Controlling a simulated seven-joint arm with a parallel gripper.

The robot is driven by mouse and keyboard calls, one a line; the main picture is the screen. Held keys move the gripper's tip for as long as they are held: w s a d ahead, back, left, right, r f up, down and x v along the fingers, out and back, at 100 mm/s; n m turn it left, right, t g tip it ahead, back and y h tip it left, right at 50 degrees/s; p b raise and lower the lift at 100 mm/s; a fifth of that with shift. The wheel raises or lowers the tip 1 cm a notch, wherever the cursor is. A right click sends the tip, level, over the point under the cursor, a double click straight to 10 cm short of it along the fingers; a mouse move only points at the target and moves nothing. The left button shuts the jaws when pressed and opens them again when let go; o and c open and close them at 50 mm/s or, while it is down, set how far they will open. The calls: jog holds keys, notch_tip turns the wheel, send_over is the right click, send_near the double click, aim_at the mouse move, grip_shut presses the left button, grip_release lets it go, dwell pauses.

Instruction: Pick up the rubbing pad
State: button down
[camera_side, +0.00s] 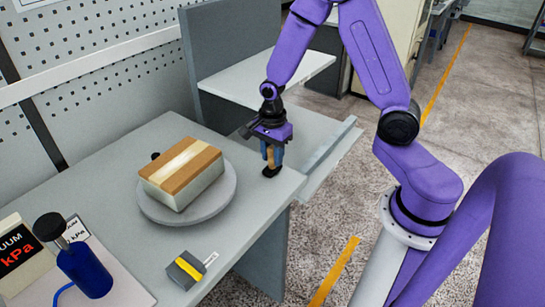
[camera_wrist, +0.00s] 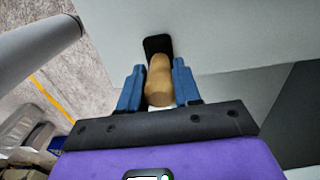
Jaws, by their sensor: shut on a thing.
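The rubbing pad (camera_wrist: 159,78) shows in the wrist view as a tan rounded handle with a black base at its far end. My gripper (camera_wrist: 158,85) has its two blue fingers on either side of the tan handle, shut on it. In the side view my gripper (camera_side: 271,153) points down at the right corner of the grey table, and the pad's black base (camera_side: 271,171) is at the tabletop below the fingers. I cannot tell whether the base touches the table.
A round grey turntable (camera_side: 152,209) bears a block with wood-coloured and cream stripes (camera_side: 181,170). A grey box with a yellow band (camera_side: 185,270) lies in front. A blue bottle (camera_side: 84,268) and a kPa gauge (camera_side: 20,255) stand at the left. The table's right edge is close to my gripper.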

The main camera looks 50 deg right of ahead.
jog(key=shift+r, duration=0.7)
jog(key=s+r, duration=1.1)
jog(key=s, duration=0.3)
jog(key=shift+a, duration=0.35)
jog(key=shift+r, duration=0.15)
jog(key=c, duration=1.7)
grip_release()
jog(key=w+a+r, duration=0.2)
jog(key=w+a, duration=0.3)
jog(key=w, duration=0.4)
jog(key=w+a+r, duration=0.2)
jog(key=w+a, duration=0.3)
jog(key=w, duration=0.4)
jog(key=w+a+r, duration=0.2)
jog(key=w+a, duration=0.3)
jog(key=w, duration=0.4)
jog(key=shift+w+a+r, duration=0.15)
jog(key=shift+a+r, duration=0.15)
jog(key=shift+r, duration=0.05)
